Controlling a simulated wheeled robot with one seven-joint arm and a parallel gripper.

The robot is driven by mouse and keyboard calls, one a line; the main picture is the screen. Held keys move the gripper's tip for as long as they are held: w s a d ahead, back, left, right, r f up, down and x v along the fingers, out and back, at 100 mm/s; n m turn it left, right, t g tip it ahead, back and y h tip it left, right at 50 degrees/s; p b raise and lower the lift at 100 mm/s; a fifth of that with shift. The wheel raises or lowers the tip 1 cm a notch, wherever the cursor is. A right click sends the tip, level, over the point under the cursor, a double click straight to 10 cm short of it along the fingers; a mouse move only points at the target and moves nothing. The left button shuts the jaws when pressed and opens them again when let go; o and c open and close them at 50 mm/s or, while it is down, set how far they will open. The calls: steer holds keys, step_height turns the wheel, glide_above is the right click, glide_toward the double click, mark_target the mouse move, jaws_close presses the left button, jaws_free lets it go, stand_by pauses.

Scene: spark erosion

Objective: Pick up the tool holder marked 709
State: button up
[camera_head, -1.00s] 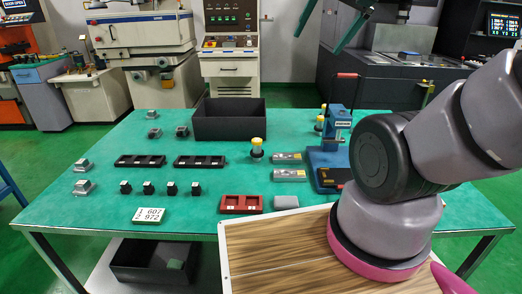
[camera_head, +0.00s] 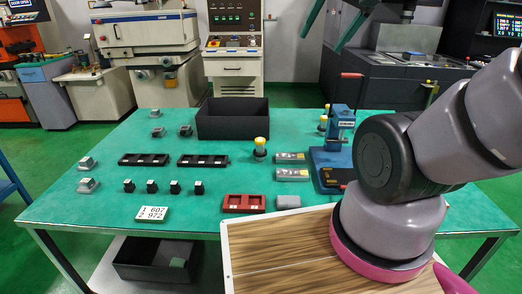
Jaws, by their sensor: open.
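Several small dark blocks with light tops stand in a row on the green table (camera_head: 100,215): one at the left end (camera_head: 128,186), two in the middle (camera_head: 151,186) (camera_head: 174,187) and one at the right end (camera_head: 198,188). Grey blocks stand at the left (camera_head: 87,163) (camera_head: 88,185) and further back (camera_head: 156,131) (camera_head: 185,130). Their markings are too small to read, so I cannot tell which holder is 709. My arm fills the right side of the view. My gripper is out of view.
Two black slotted racks (camera_head: 143,159) (camera_head: 203,161) lie mid-table. A black bin (camera_head: 232,119) stands behind. Bare surface lies around the card.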

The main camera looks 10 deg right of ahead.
mark_target(263, 144)
steer(key=w+d+f+n+t+h, duration=0.1)
steer(key=w+d+f, duration=0.1)
steer(key=w+f, duration=0.55)
steer(key=w+d+f+n+t, duration=0.15)
steer(key=w+f, duration=0.25)
steer(key=w, duration=0.7)
steer(key=w+d+f+n+t+h, duration=0.1)
steer(key=w+d+f, duration=0.1)
steer(key=w+f, duration=0.6)
steer(key=w+a+f+n+y, duration=0.25)
steer(key=w+f, duration=0.35)
steer(key=f, duration=0.4)
steer(key=s+a+f+n+t+y, duration=0.1)
steer(key=s+a+f+n+y, duration=0.15)
steer(key=f, duration=0.45)
steer(key=s+a+f+n+y, duration=0.1)
steer(key=s+a+f, duration=0.15)
steer(key=f, duration=0.45)
steer(key=x, duration=0.7)
steer(key=r+x, duration=0.1)
steer(key=x, duration=0.3)
steer(key=shift+w+d, duration=0.1)
steer(key=shift+w, duration=0.2)
steer(key=shift+t, duration=0.25)
jaws_close()
